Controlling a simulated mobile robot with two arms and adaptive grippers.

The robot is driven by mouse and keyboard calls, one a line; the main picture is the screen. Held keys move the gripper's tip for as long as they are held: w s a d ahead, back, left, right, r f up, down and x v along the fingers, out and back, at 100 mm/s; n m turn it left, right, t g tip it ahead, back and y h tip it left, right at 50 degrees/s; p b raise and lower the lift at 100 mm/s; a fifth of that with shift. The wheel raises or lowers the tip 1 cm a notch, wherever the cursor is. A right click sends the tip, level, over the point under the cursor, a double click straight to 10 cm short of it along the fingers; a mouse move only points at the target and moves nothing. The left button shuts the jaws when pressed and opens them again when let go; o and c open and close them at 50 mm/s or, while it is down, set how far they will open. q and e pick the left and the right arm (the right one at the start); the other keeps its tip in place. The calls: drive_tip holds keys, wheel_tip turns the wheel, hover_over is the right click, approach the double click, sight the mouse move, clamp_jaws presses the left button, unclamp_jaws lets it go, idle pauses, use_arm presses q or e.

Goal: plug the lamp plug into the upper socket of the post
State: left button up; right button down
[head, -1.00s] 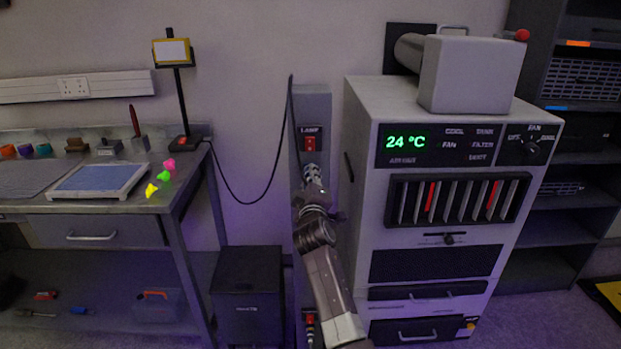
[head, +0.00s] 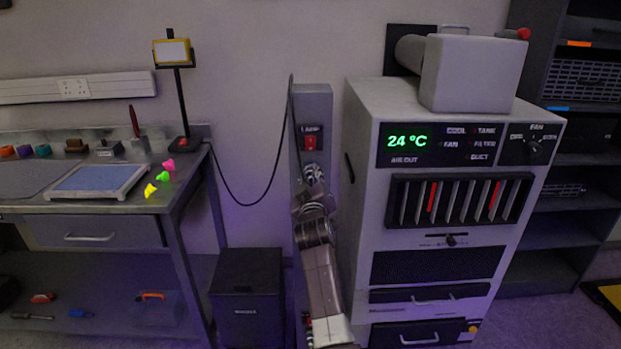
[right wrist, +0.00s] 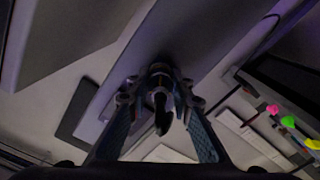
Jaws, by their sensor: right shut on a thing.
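The grey post (head: 313,103) stands against the wall, with a red switch (head: 310,143) under a LAMP label. My right gripper (head: 313,176) is at the post's face just below the switch. In the right wrist view its two fingers (right wrist: 159,112) are shut on the dark lamp plug (right wrist: 160,102). The gripper hides the upper socket, so I cannot tell whether the plug is in it. The lamp (head: 173,52) stands on the bench at the left; its black cable (head: 243,204) sags, then rises to the post top and down its front. My left gripper is not in view.
A large grey cabinet (head: 362,110) with a 24 °C display stands close right of the post. The workbench (head: 190,165) is further left. Wall between bench and post is clear apart from the cable.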

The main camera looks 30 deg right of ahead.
drive_tip(key=shift+d+r, duration=0.1)
drive_tip(key=shift+r, duration=0.35)
drive_tip(key=c, duration=1.9)
unclamp_jaws()
drive_tip(key=shift+o, duration=1.2)
drive_tip(key=shift+w+d+f, duration=0.1)
drive_tip(key=shift+f, duration=0.25)
drive_tip(key=shift+f, duration=0.1)
drive_tip(key=shift+p+v, duration=0.7)
drive_tip(key=shift+v, duration=0.55)
drive_tip(key=shift+p+v, duration=0.6)
drive_tip(key=shift+v, duration=0.8)
drive_tip(key=shift+w, duration=0.1)
